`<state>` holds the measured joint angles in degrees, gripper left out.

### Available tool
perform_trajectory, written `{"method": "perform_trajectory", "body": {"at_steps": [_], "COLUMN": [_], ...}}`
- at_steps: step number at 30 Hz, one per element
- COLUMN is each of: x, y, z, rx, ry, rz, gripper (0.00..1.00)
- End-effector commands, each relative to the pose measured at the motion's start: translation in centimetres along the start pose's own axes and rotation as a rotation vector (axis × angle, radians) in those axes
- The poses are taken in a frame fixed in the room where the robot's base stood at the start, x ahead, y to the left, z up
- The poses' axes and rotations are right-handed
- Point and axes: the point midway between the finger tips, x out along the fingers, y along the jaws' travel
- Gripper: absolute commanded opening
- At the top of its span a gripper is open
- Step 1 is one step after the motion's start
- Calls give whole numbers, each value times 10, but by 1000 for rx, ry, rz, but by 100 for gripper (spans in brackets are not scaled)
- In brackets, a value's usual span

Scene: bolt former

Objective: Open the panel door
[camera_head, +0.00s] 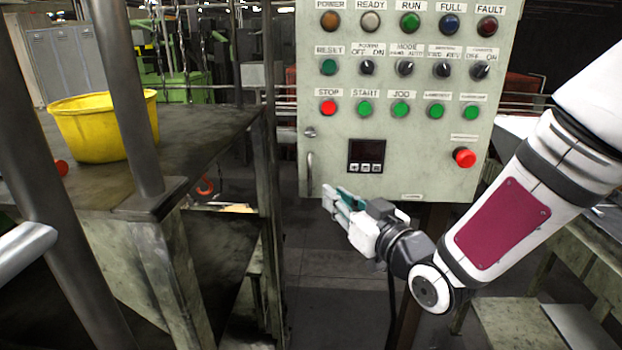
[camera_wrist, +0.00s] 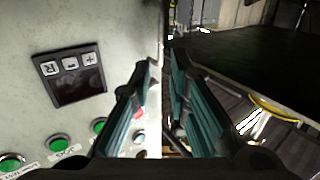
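The panel door (camera_head: 430,165) is the pale green front of the control box and looks shut. Its slim upright handle (camera_head: 310,174) is at the lower left edge, below a small round lock (camera_head: 310,132). My gripper (camera_head: 331,197) is just right of and below the handle in the head view, near the door's lower edge. In the wrist view the two teal fingers (camera_wrist: 162,68) stand apart, with the door's edge showing between them. The handle is not clearly seen there, and I cannot tell whether a finger touches the door.
A small display (camera_head: 366,156) and several buttons and knobs are on the door, with a red emergency button (camera_head: 464,157) at right. A dark metal table (camera_head: 195,140) with a yellow bucket (camera_head: 105,128) stands at left. Floor shows between table and panel.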

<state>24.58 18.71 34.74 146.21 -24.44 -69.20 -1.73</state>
Motion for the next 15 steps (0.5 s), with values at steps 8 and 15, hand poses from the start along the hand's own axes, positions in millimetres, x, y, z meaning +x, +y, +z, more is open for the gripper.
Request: {"method": "perform_trajectory", "body": {"at_steps": [8, 15], "x": [48, 90], "y": [-1, -1], "z": [0, 0], "rx": [1, 3], "ry": [1, 0], "rz": [-1, -1], "gripper": [16, 16]}}
